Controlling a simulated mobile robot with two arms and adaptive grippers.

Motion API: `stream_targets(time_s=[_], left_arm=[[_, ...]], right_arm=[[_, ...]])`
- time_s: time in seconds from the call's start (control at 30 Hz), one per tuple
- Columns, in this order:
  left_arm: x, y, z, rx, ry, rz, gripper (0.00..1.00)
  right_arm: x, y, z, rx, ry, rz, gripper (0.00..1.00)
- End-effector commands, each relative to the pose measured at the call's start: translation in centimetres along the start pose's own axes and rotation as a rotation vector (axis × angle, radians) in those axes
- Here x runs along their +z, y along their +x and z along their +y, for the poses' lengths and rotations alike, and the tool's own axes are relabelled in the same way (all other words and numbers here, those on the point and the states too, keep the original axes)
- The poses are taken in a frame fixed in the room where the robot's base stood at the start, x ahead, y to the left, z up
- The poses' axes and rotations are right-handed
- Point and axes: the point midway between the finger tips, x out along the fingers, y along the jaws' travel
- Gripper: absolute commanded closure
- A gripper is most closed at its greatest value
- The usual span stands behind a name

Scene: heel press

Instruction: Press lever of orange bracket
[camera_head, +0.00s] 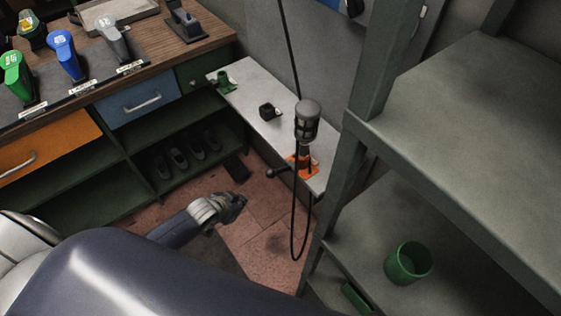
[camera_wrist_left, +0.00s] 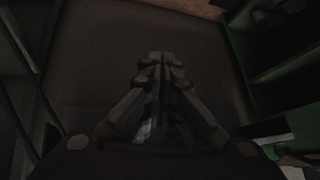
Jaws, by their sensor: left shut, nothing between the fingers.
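The orange bracket (camera_head: 311,168) sits at the near end of the narrow grey bench, on the right. A dark lever with a round knob (camera_head: 271,173) sticks out from it to the left, over the bench's edge. A grey and black cylindrical head (camera_head: 307,122) stands above the bracket and partly hides it. My left gripper (camera_head: 242,200) is below and left of the knob, apart from it. In the left wrist view its fingers (camera_wrist_left: 162,58) are together with nothing between them; the bracket cannot be made out there. My right gripper is not in view.
A black cable (camera_head: 292,235) hangs in a loop beside the bracket. Green-grey shelving with a green cup (camera_head: 408,263) stands on the right. A small black block (camera_head: 268,111) lies on the bench. Shoes (camera_head: 180,158) fill a low shelf at left. Red floor is open around my gripper.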

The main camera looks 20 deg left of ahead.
Motion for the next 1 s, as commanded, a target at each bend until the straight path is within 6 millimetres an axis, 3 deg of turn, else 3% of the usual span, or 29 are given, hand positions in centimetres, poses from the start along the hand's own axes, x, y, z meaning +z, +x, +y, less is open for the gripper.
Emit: stream_targets(time_s=[0.03, 0.2, 0.4, 0.5, 0.7, 1.0], left_arm=[[-2.1, -1.2, 0.0, 0.008, 0.017, 0.027, 1.0], [-7.7, -5.2, 0.8, 0.041, 0.062, 0.098, 1.0], [-12.8, -10.5, 2.8, 0.091, 0.122, 0.167, 1.0], [-15.4, -12.8, 2.7, 0.114, 0.168, 0.218, 1.0], [-18.5, -17.2, 3.4, 0.17, 0.244, 0.28, 1.0], [-19.7, -20.8, 4.4, 0.219, 0.296, 0.303, 1.0]], right_arm=[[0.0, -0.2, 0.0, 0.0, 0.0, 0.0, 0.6], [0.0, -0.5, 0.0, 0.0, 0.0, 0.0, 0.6], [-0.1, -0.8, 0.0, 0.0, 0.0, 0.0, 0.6], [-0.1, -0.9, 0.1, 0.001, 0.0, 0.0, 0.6], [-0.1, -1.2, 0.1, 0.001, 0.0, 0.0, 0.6], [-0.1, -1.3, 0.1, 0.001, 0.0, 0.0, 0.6]])
